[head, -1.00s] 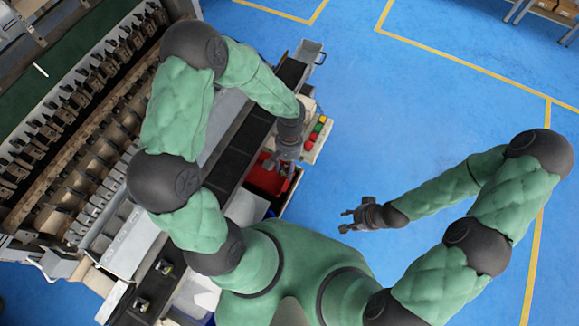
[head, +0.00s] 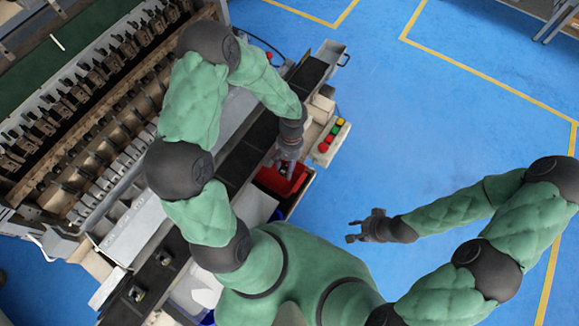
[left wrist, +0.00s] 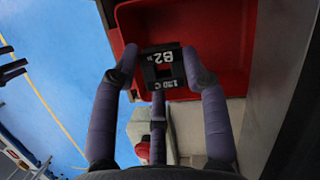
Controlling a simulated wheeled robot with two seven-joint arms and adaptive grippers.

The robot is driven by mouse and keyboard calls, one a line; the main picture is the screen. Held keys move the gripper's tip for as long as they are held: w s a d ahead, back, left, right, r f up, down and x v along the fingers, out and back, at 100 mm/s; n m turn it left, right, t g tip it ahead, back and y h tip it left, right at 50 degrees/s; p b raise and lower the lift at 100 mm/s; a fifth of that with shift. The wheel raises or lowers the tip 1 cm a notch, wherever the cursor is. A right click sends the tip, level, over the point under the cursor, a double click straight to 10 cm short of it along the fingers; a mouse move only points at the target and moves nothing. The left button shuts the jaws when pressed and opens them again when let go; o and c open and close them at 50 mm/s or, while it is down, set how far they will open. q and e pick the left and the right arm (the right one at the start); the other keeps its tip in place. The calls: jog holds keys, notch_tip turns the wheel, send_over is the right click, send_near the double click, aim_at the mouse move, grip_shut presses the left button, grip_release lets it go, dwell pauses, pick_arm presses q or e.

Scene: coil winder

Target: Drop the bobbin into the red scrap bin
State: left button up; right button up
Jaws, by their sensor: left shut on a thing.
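In the left wrist view, the bobbin (left wrist: 163,68) is a dark block with white lettering, including "B2". My left gripper (left wrist: 162,72) is shut on it, with a finger on each side. The red bin's inside (left wrist: 215,30) shows beyond the bobbin in the left wrist view. My right gripper (head: 364,229) hangs over the blue floor, away from the bin; its fingers look apart.
The coil winder (head: 110,110) fills the left side, with a dark belt (head: 240,165) along its near edge. A panel with red, green and yellow buttons (head: 332,137) stands just beyond the bin. Two small dark pieces sit on the belt's near end (head: 150,275).

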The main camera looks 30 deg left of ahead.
pick_arm(q)
jog(key=o, duration=1.1)
jog(key=shift+o, duration=0.2)
jog(key=v, duration=1.2)
